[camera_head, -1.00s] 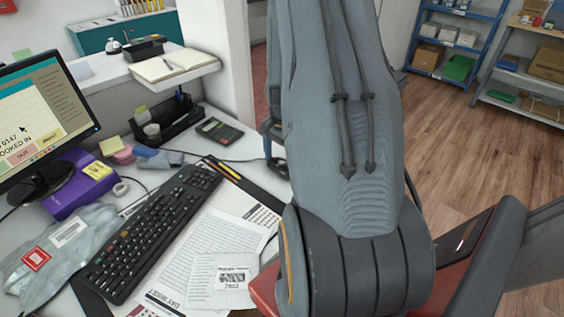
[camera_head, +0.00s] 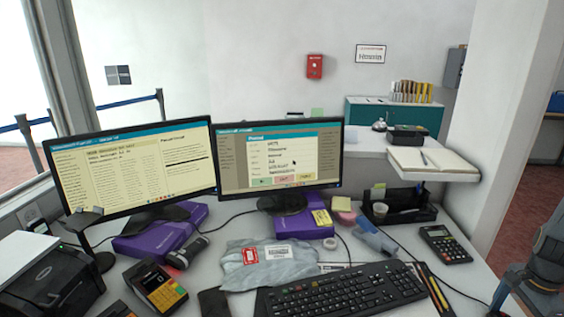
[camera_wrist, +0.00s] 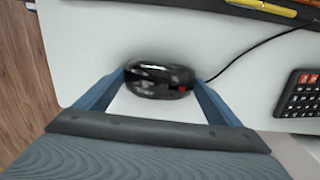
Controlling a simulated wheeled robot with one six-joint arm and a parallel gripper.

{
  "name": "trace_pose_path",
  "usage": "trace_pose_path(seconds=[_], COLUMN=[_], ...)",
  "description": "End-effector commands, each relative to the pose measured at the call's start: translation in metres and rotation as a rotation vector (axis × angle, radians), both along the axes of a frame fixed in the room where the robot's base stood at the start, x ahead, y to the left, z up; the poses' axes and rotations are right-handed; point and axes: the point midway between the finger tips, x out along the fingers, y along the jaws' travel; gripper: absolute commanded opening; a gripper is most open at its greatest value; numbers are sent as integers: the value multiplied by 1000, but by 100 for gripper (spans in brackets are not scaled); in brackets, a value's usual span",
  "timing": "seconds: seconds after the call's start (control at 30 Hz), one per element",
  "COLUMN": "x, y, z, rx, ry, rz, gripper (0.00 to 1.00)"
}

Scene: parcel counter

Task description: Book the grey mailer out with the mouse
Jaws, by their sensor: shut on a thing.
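The grey mailer (camera_head: 290,270), with a red sticker and a white label, lies flat on the counter left of the keyboard. The right monitor (camera_head: 281,160) shows a dialog with green, pink and yellow buttons along its bottom. The cursor arrow (camera_head: 293,163) is above the buttons, in the dialog's right half; the small text is hard to read. In the wrist view, my gripper (camera_wrist: 158,80) is shut on the black mouse (camera_wrist: 160,76), a finger at each end. The mouse is on a white surface near its edge. The head view does not show the mouse.
The black keyboard (camera_head: 345,290) lies right of the mailer. A calculator (camera_head: 445,243) and a desk organiser (camera_head: 400,212) stand behind it. A card terminal (camera_head: 156,288) and a left monitor (camera_head: 137,170) are at left. The mouse's cable (camera_wrist: 250,50) runs right across white surface.

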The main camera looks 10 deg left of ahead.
Motion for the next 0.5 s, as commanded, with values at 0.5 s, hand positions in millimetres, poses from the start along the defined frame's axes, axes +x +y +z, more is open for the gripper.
trace_pose_path(seconds=[0.5], x=[-16], y=[5], z=[0], rx=[0], ry=[1], rz=[0], gripper=[64])
